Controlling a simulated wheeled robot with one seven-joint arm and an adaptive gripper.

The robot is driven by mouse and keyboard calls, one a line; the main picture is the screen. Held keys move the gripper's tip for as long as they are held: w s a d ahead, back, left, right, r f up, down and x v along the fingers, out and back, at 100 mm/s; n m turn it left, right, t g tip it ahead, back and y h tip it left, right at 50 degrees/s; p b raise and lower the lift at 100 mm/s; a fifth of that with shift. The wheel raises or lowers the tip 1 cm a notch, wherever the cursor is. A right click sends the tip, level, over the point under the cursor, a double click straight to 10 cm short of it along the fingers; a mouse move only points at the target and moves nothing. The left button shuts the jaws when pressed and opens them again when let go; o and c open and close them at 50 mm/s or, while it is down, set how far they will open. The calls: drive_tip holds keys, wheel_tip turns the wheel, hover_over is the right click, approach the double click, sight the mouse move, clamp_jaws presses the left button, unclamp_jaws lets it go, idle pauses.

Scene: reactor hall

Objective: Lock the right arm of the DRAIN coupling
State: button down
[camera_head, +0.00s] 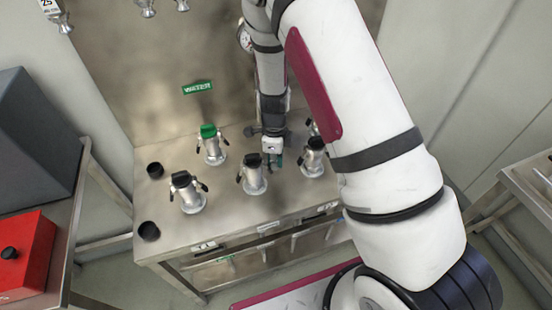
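Several metal couplings with black side arms stand on a steel bench (228,219). Which one is DRAIN cannot be read at this size. A black-topped coupling (254,184) stands in the middle, another black-topped coupling (313,167) to its right, and a third black-topped coupling (191,198) at the front left. A green-topped coupling (213,150) stands farther back. My gripper (273,162) points down between the middle and right couplings, close to both. Contact with an arm cannot be made out. The fingers are small and partly hidden, so their opening is unclear.
Two black cups (149,231) (155,170) sit on the bench's left side. A green sign (197,88) is on the steel back panel (165,60). A red box (24,255) stands on a side table at left. Another table (535,185) is at right. My arm hides the bench's right end.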

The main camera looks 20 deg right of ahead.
wheel_tip(320, 180, up, 7)
drive_tip(key=d+p, duration=0.1)
drive_tip(key=p, duration=0.1)
idle(0.7)
drive_tip(key=shift+d, duration=0.1)
drive_tip(key=s+a+r+n+t+y, duration=0.1)
drive_tip(key=s+r+n, duration=0.35)
drive_tip(key=r, duration=0.65)
drive_tip(key=s+a+r+n+t+y, duration=0.1)
drive_tip(key=s+r+n, duration=0.2)
drive_tip(key=r+n, duration=0.55)
drive_tip(key=s+d+r+n+t+h, duration=0.1)
drive_tip(key=s+r+n+t+h, duration=0.1)
drive_tip(key=s+r+n, duration=0.8)
drive_tip(key=s+r+t, duration=0.1)
drive_tip(key=s+r, duration=0.3)
drive_tip(key=s, duration=0.3)
drive_tip(key=shift+d+n+t, duration=0.3)
drive_tip(key=shift+d, duration=0.05)
